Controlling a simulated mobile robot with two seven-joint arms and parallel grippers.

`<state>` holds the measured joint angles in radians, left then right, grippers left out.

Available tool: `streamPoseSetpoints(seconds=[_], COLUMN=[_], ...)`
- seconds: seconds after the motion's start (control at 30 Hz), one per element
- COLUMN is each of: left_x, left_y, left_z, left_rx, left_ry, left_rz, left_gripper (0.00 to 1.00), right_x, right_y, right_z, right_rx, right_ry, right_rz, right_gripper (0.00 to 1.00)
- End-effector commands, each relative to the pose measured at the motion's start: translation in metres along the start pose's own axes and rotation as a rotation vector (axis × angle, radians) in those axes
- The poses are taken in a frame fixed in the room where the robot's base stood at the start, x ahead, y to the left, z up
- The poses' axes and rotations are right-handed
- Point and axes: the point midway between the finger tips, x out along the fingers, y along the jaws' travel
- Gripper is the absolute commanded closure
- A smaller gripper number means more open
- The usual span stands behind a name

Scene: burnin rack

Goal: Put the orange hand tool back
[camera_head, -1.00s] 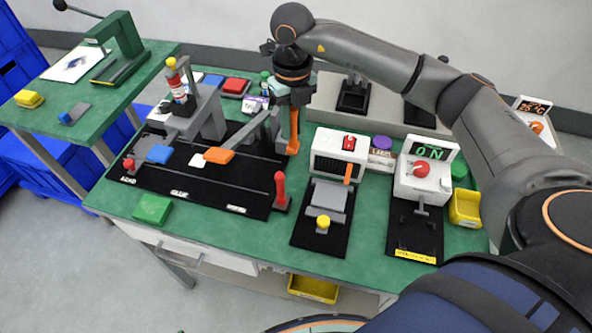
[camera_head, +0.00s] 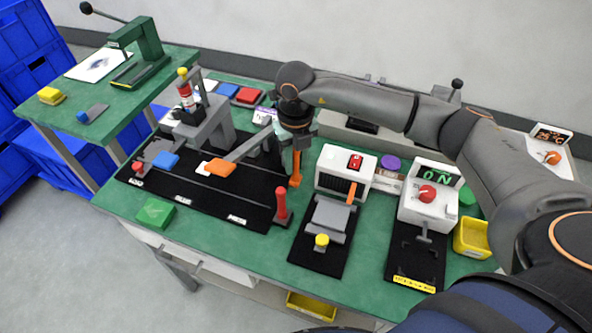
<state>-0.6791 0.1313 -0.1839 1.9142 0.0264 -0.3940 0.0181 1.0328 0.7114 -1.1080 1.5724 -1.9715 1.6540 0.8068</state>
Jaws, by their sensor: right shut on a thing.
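The orange hand tool (camera_head: 296,171) hangs upright below my right gripper (camera_head: 297,143), which is shut on it. The tool is in the gap between the black press station (camera_head: 190,192) on the left and the white machine with a red switch (camera_head: 344,162) on the right. Its lower end is just behind and above the red post handle (camera_head: 282,203). I cannot tell whether it touches the table. The wrist hides the tool's upper part. My left gripper is not in view.
An orange pad (camera_head: 221,169) lies on the press station. A white tester (camera_head: 427,200) with a red knob and a yellow bin (camera_head: 473,238) stand at the right. Blue crates (camera_head: 35,60) are at the far left. Bare green table (camera_head: 230,255) shows along the front.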

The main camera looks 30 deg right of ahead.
Motion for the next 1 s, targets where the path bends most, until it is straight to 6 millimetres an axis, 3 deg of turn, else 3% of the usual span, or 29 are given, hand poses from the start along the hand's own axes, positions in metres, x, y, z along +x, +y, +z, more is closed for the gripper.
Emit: streamPoseSetpoints(seconds=[0.2,0.6,0.63,0.87,1.0], left_x=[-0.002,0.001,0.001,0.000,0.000], left_y=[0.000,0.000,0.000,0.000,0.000], left_z=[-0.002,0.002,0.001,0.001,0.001], left_rx=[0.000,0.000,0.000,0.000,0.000], left_ry=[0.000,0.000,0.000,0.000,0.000], left_rz=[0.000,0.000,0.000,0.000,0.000], left_gripper=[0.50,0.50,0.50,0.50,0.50], right_x=[0.030,0.038,0.037,0.036,0.036], right_y=[0.000,0.000,0.000,0.000,0.000], right_z=[-0.001,-0.001,-0.001,-0.001,-0.001], right_rx=[0.001,0.000,0.000,0.000,0.000], right_ry=[0.004,0.001,0.001,0.002,0.002], right_rz=[-0.001,-0.001,-0.001,-0.001,-0.001], right_gripper=[1.00,1.00,0.71,0.46,0.44])
